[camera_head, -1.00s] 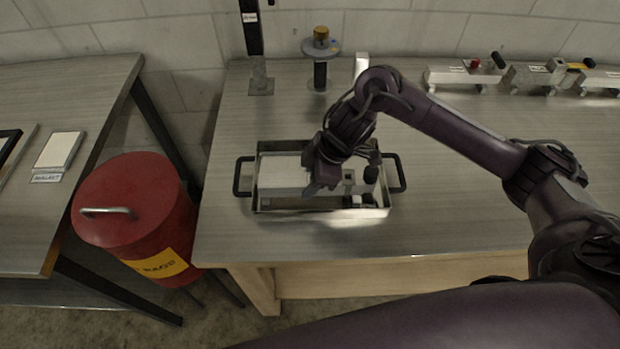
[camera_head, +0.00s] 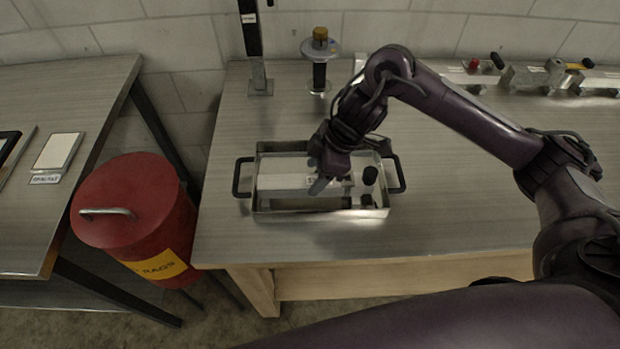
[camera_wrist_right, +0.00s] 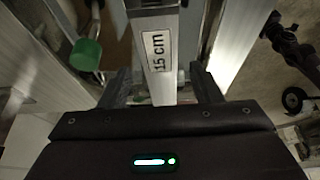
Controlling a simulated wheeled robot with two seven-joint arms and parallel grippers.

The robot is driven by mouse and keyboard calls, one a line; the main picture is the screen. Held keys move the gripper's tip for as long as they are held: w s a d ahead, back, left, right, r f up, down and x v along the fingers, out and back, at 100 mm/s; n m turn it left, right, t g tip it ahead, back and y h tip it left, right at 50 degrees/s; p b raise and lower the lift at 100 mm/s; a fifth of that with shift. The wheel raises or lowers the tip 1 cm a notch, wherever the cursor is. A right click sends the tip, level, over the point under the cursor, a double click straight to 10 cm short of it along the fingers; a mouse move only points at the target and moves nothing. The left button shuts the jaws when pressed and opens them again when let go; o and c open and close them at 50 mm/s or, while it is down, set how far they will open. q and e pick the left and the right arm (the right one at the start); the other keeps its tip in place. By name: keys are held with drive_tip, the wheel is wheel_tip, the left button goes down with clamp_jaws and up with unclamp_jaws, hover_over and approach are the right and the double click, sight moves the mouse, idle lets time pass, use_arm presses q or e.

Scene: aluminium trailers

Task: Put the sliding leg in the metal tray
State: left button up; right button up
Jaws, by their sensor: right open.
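The metal tray (camera_head: 262,212) is a shallow rectangular box with black side handles, near the front left of the bench. The sliding leg, a pale aluminium bar (camera_head: 283,182), lies lengthwise inside the tray. In the right wrist view, the bar (camera_wrist_right: 157,25) carries a "15 cm" label and runs between the fingers. My right gripper (camera_head: 318,187) is over the tray at the bar, with its fingers open on either side of it; the wrist view shows the gripper too (camera_wrist_right: 160,88). The gripper hides part of the bar. My left gripper is not in view.
Dark round parts (camera_head: 370,175) are at the tray's right end. A post (camera_head: 256,50) and a round-topped stand (camera_head: 319,62) stand behind. Metal parts (camera_head: 525,77) line the back right. A red rags bin (camera_head: 135,205) stands left of the bench.

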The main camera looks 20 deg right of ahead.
drive_tip(key=p+v, duration=0.1)
drive_tip(key=v, duration=0.7)
drive_tip(key=shift+s+d, duration=0.1)
drive_tip(key=shift+s, duration=0.1)
